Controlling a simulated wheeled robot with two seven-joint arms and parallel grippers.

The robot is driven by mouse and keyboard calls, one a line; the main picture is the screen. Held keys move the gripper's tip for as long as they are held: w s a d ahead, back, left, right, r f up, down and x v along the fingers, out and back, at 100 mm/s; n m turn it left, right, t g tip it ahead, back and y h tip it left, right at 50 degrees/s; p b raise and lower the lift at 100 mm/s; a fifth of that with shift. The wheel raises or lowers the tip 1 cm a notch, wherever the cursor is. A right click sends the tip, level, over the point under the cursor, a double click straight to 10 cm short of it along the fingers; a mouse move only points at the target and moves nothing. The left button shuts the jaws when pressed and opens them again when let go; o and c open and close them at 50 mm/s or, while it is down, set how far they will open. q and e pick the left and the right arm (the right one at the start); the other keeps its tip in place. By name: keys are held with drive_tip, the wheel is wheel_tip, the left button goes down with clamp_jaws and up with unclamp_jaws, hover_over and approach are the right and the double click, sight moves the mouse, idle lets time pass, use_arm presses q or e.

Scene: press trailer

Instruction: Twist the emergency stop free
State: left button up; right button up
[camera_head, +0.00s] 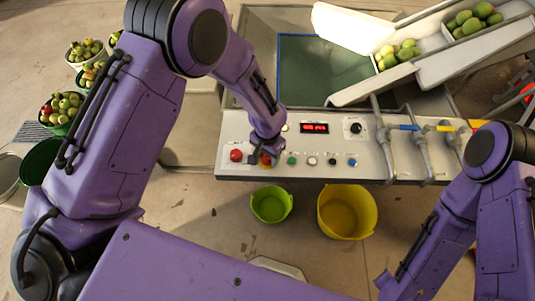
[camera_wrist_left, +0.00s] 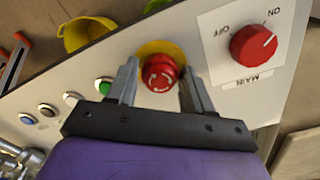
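The emergency stop is a red mushroom button (camera_wrist_left: 158,73) with white arrows on its cap and a yellow disc (camera_wrist_left: 160,49) behind it. In the left wrist view my left gripper (camera_wrist_left: 161,74) has one finger on each side of the red cap. The fingers are apart, with narrow gaps seeming to show beside the cap, so I see no firm hold. In the head view my left gripper (camera_head: 266,157) is over the panel and hides most of the button. My right arm shows at the right, but its gripper is out of view.
Valve pipes (camera_head: 385,150) stand at the right. Green (camera_head: 271,204) and yellow (camera_head: 347,211) buckets stand below.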

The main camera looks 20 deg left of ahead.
use_arm(q)
drive_tip(key=c, duration=0.6)
drive_tip(key=shift+o, duration=0.2)
drive_tip(key=m+p, duration=0.1)
drive_tip(key=m, duration=0.2)
drive_tip(key=shift+w, duration=0.1)
drive_tip(key=shift+m+p, duration=0.5)
drive_tip(key=shift+m, duration=1.9)
